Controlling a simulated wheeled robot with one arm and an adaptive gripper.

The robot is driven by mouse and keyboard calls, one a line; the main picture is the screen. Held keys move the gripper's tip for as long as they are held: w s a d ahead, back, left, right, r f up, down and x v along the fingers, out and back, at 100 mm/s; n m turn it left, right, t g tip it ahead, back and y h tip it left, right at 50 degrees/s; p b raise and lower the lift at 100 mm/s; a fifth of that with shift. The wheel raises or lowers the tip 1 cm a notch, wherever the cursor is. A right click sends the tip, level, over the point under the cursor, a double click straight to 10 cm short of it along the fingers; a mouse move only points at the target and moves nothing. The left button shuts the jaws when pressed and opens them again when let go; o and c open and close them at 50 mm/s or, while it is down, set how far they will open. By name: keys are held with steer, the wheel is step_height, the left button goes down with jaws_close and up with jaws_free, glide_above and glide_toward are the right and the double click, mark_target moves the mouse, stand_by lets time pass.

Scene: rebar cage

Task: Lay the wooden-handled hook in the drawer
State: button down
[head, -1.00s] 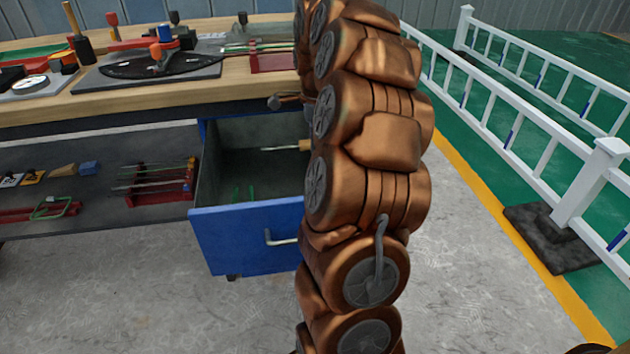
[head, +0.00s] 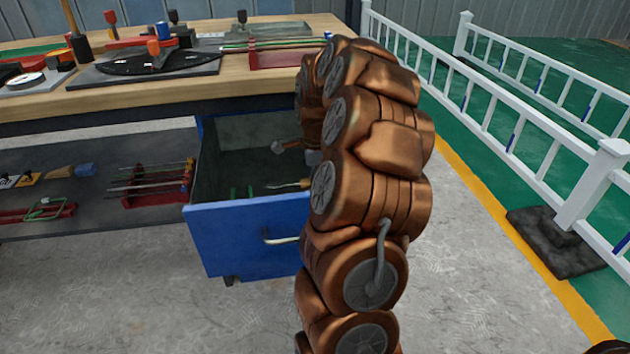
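The blue drawer (head: 240,236) stands open under the workbench, its dark inside visible from above. The wooden-handled hook (head: 289,185) shows as a thin metal shaft pointing left and part of a pale wooden handle. It is low over or inside the drawer, near its front right; whether it touches the bottom I cannot tell. My gripper (head: 312,157) is mostly hidden behind my copper arm, at the drawer's right side. Its fingertips are hidden, but the hook's handle runs in behind the arm there and the hook has moved along with it.
Small green things (head: 241,192) are in the drawer near its front. The workbench top (head: 240,84) above carries tools and a red rack. A lower shelf (head: 100,218) to the left holds a red rack of rods. A white railing (head: 520,110) stands on the right.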

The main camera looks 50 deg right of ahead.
steer(key=shift+f, duration=0.1)
steer(key=c, duration=0.9)
jaws_free()
step_height(320, 180, up, 12)
steer(key=p, duration=0.2)
steer(key=shift+s+a+p, duration=0.35)
